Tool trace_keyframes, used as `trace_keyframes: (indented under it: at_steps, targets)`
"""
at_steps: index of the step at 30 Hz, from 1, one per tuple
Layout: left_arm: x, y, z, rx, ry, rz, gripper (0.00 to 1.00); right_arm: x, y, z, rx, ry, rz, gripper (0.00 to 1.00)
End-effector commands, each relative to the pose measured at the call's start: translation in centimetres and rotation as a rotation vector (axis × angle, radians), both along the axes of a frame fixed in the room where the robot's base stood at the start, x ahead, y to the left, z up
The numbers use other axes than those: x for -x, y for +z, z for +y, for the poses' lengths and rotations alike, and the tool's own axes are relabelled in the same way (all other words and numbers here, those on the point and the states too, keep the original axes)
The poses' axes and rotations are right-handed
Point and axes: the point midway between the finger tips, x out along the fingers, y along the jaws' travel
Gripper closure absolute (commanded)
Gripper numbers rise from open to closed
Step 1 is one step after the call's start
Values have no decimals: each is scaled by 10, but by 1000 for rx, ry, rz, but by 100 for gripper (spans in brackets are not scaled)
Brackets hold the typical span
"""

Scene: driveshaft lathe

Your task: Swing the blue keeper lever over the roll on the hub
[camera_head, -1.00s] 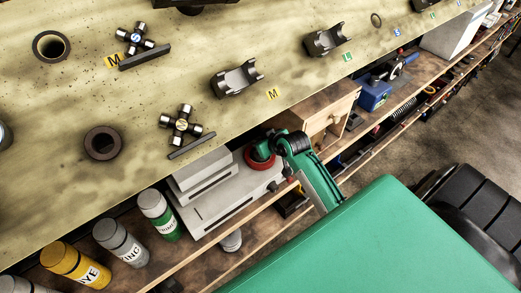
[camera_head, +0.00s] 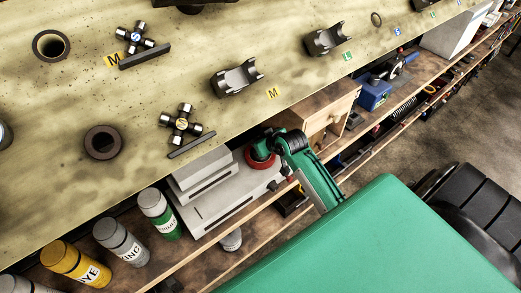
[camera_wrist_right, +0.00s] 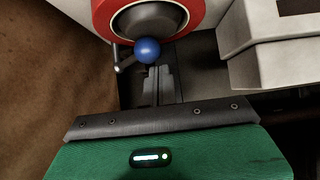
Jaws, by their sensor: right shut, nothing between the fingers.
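A red ring-shaped roll (camera_wrist_right: 101,14) shows at the top of the right wrist view, around a dark and grey round hub (camera_wrist_right: 150,18). The roll also shows in the head view (camera_head: 262,160), on the grey machine under the bench edge. The keeper lever's blue ball knob (camera_wrist_right: 147,50) is just below the hub, and a thin dark rod with a bright end lies left of it. My right gripper (camera_wrist_right: 156,72) is shut and empty, its fingertips just below the knob; whether they touch it I cannot tell. In the head view my arm partly covers this place. My left gripper is not in view.
The grey stepped machine body (camera_head: 215,195) stands on the wooden shelf, with its blocks (camera_wrist_right: 270,50) close at the right of the wrist view. Several bottles (camera_head: 120,242) stand left of it. A wooden drawer box (camera_head: 325,115) is close to my right arm.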

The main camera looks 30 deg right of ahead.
Motion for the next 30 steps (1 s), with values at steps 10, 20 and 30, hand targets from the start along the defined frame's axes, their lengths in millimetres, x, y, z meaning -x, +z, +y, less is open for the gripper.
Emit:
trace_keyframes:
  at_steps: [10, 20, 30]
  targets:
    - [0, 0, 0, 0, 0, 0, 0, 0, 13, -1, 0, -1, -2, 100]
    - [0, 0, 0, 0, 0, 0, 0, -1, 40, 0, 0, 0, -2, 100]
    - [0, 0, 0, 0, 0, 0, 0, 0, 50, 0, 0, 0, 0, 100]
